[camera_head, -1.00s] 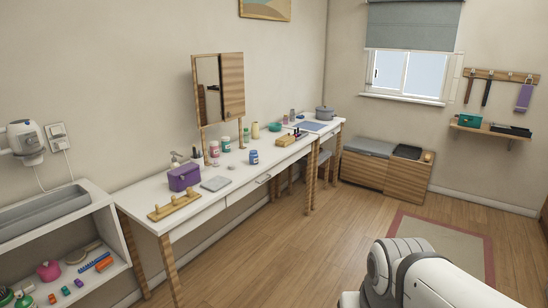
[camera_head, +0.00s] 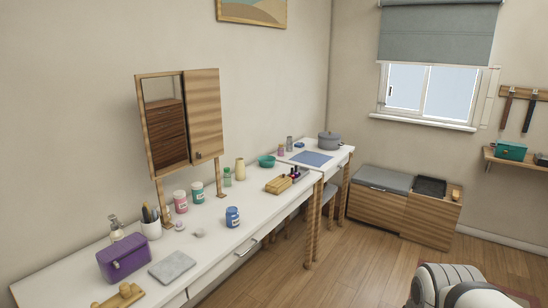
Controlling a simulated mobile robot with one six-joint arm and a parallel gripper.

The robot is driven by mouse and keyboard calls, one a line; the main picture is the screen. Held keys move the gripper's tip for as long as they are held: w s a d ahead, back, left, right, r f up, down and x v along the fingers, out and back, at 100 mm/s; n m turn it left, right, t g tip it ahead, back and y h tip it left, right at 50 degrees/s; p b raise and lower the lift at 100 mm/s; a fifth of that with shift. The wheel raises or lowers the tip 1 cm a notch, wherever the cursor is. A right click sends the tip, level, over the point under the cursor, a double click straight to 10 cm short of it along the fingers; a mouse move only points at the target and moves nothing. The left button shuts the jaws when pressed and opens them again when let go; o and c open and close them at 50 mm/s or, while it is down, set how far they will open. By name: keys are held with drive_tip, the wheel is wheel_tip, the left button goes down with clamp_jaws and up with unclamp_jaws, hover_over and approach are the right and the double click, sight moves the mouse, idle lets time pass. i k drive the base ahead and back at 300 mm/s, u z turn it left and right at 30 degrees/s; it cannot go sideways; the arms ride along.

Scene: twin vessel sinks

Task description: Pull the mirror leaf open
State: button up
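The mirror stands on two wooden posts at the back of the white dressing table (camera_head: 190,253), by the wall. Its mirror glass (camera_head: 167,136) shows on the left and reflects a brown wooden piece of furniture. The wooden mirror leaf (camera_head: 204,115) covers the right part of the frame, with a small dark knob (camera_head: 199,155) near its lower left edge. I cannot tell from this angle whether the leaf stands slightly out from the frame. My gripper is not in view; only a white part of my arm shows at the bottom right.
A purple box (camera_head: 123,258), a grey slab (camera_head: 172,267), a brush cup (camera_head: 151,226), a blue jar (camera_head: 233,217) and pink and teal jars stand on the table below the mirror. Open wooden floor (camera_head: 340,270) lies right of the table. A low wooden bench (camera_head: 400,207) stands under the window.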

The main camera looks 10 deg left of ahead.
sight(201, 87)
drive_tip(key=u, duration=0.45)
drive_tip(key=i, duration=2.05)
drive_tip(key=u, duration=0.55)
drive_tip(key=k, duration=0.8)
drive_tip(key=u, duration=0.15)
drive_tip(key=i, duration=0.85)
drive_tip(key=z, duration=0.1)
